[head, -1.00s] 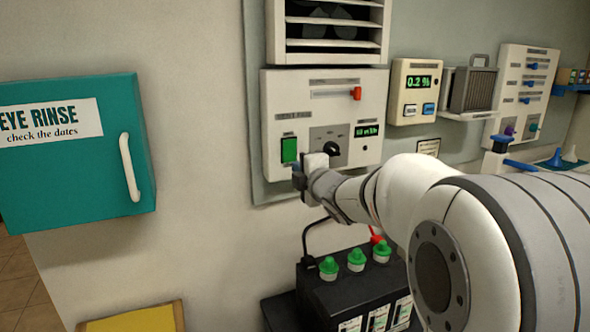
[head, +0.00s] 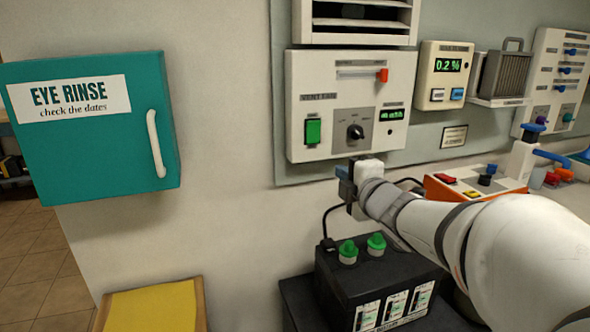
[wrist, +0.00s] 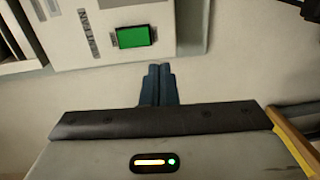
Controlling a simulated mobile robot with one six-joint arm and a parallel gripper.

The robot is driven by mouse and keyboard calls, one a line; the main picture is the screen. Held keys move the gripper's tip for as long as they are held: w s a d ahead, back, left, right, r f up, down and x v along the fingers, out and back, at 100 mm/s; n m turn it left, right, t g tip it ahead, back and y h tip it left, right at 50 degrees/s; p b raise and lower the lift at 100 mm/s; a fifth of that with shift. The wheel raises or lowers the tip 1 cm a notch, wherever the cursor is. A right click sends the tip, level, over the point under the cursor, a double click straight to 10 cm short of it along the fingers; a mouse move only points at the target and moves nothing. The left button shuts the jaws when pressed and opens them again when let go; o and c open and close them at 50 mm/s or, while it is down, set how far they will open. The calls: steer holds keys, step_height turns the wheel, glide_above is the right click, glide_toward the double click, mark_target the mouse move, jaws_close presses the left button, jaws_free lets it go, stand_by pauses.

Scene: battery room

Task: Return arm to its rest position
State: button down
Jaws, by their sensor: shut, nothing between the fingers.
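My gripper (head: 346,185) is at the end of my white arm, just below the lower edge of the vent fan panel (head: 300,138) in the head view. In the wrist view my gripper's two blue-grey fingers (wrist: 160,80) are together with nothing between them. They point at bare wall just below the panel's green button (wrist: 133,36). The panel also shows a black knob (head: 355,132) and a red slider (head: 382,75). The fingers look apart from the panel.
A black battery (head: 335,280) with green caps stands below my gripper. A teal eye rinse cabinet (head: 90,165) hangs at left, with a yellow-topped box (head: 150,308) below it. An orange charger (head: 450,190) is behind my arm. The wall between cabinet and panel is clear.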

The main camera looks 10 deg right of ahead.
steer(key=s+d+f+m+g+h+p, duration=0.3)
steer(key=s+f+m+g+h+p, duration=0.35)
steer(key=m, duration=0.75)
steer(key=s+a+f+m+g+y, duration=0.1)
steer(key=s+a+f+m+g, duration=0.1)
steer(key=s, duration=0.6)
steer(key=s+a+f+m+g+y+p, duration=0.1)
steer(key=s+a+m+g, duration=0.3)
steer(key=s, duration=0.5)
steer(key=shift+a+f+g+y, duration=0.15)
steer(key=shift+f+g+y, duration=0.5)
steer(key=shift+f+g, duration=0.2)
